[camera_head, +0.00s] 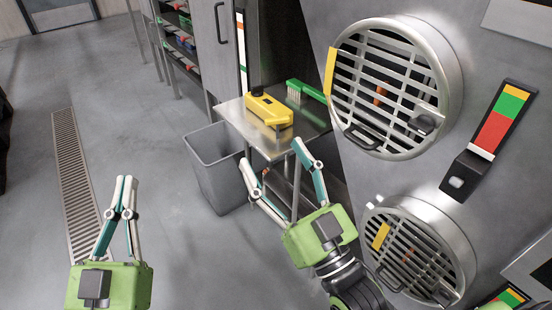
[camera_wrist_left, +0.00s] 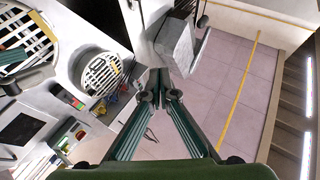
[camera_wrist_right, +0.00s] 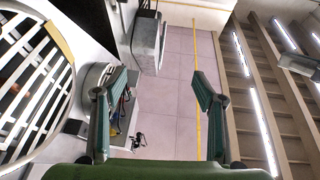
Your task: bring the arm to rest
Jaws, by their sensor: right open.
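My left gripper (camera_head: 126,180) is at the lower left of the head view, over the grey floor. Its fingers are together with nothing between them, and the left wrist view shows the fingertips (camera_wrist_left: 159,73) meeting. My right gripper (camera_head: 270,150) is held in front of the small steel table (camera_head: 236,116). Its fingers are spread wide and empty, with a clear gap (camera_wrist_right: 157,95) in the right wrist view.
A yellow tool (camera_head: 266,108) and a green brush (camera_head: 307,90) lie on the steel table. A grey bin (camera_head: 205,165) stands left of it. Round barred hatches, upper (camera_head: 397,85) and lower (camera_head: 412,258), stick out of the metal machine at right. The floor at left is open, with a drain grate (camera_head: 75,180).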

